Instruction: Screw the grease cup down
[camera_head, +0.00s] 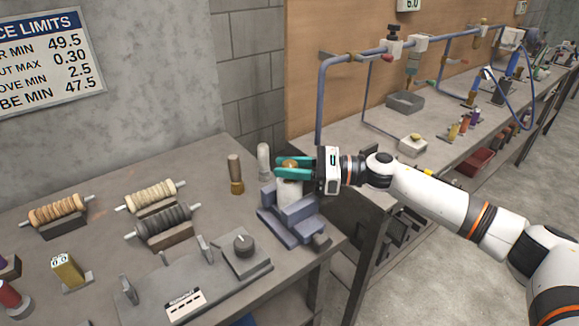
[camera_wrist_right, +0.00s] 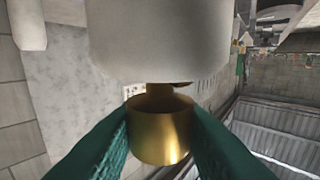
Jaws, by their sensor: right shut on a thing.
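The grease cup is a brass cup (camera_wrist_right: 160,132) in the right wrist view, with a short darker brass stem (camera_wrist_right: 162,96) showing between it and a pale grey-white body (camera_wrist_right: 158,38). In the head view a bit of the brass cup (camera_head: 290,163) shows between teal fingers, above the pale body (camera_head: 290,190), which is held in a blue-grey vise-like fixture (camera_head: 296,212). My right gripper (camera_head: 284,168) comes in from the right with its fingers on both sides of the cup, shut on it. How far the cup's thread is engaged is hidden. My left gripper is not in view.
A brown cylinder with a brass base (camera_head: 236,175) and a pale upright cylinder (camera_head: 264,162) stand near the fixture. Wound spools (camera_head: 165,225) lie on the table's left. A grey fixture with a knob (camera_head: 244,250) is in front. A second bench (camera_head: 450,170) stands behind.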

